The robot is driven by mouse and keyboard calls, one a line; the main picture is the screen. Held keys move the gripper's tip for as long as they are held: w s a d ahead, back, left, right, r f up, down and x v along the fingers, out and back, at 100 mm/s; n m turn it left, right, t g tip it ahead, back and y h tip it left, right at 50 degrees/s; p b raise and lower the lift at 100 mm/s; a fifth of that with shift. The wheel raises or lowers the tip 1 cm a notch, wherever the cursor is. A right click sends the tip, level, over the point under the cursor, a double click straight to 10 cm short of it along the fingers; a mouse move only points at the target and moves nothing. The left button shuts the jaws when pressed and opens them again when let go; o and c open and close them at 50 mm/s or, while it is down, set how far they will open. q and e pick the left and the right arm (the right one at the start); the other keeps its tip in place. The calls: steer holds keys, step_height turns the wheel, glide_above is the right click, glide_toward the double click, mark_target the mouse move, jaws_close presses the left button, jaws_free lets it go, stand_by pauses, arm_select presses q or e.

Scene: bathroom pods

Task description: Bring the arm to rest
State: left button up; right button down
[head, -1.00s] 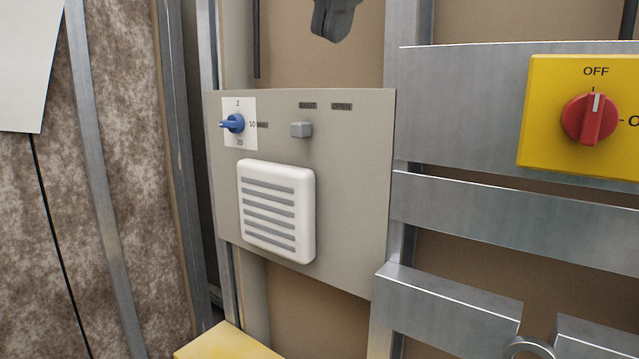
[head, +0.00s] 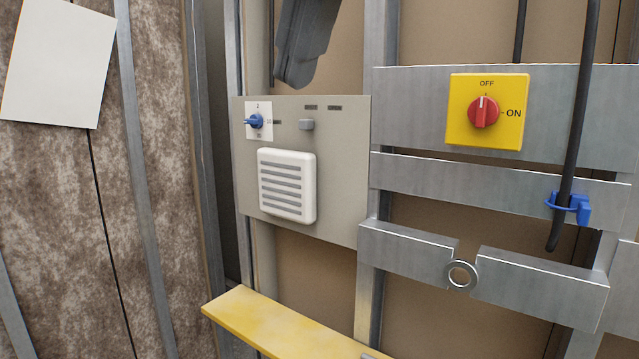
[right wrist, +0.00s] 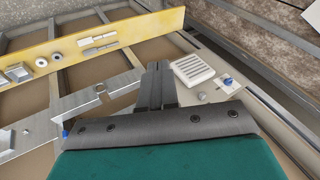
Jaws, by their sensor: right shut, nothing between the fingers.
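My right gripper (head: 297,68) is dark grey and hangs into the top of the head view, above the grey control panel (head: 345,180). Its fingers are together and empty. In the right wrist view the shut fingers (right wrist: 158,80) point up the picture, with the panel's white vent grille beside them and nothing held. My left gripper is not in the head view.
The panel carries a blue knob (head: 254,121), a small grey switch (head: 306,124) and the white grille (head: 287,185). A yellow box with a red rotary switch (head: 483,112) is at right. A yellow shelf (head: 280,325) juts out below. A black hose (head: 578,110) hangs at right.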

steer(key=s+a+f+m+g+y, duration=0.3)
steer(key=a+f+m+g+y, duration=0.1)
steer(key=a+f+g+y, duration=0.65)
steer(key=w+d+f+m+t+y, duration=0.2)
steer(key=w+f+m+t+y, duration=0.3)
steer(key=m, duration=0.7)
steer(key=w+d+f+m+t+y, duration=0.25)
steer(key=w+m+t+y, duration=0.3)
steer(key=m, duration=0.75)
steer(key=w+d+f+m+t+h, duration=0.35)
steer(key=f+m+t+h, duration=0.2)
steer(key=f+m, duration=0.35)
steer(key=w+d+f+m+t+h, duration=0.2)
steer(key=d+f+m+t+h, duration=0.4)
steer(key=m, duration=0.4)
steer(key=s+d+f+m+h, duration=0.2)
steer(key=d+f+m+h, duration=0.15)
steer(key=f, duration=0.45)
steer(key=s+d+f+m+h, duration=0.25)
steer(key=f+m, duration=0.25)
steer(key=f, duration=0.3)
steer(key=s+d+f+m+g+h, duration=0.2)
steer(key=s+d+f+m+g, duration=0.1)
steer(key=s+f, duration=0.4)
steer(key=s+d+f+m+g+h, duration=0.2)
steer(key=s+d+f, duration=0.4)
steer(key=f, duration=0.3)
steer(key=shift+s+d+f+m+g+h, duration=0.2)
steer(key=shift+s+d+m+g+h, duration=0.15)
steer(key=shift+s+m+g, duration=0.5)
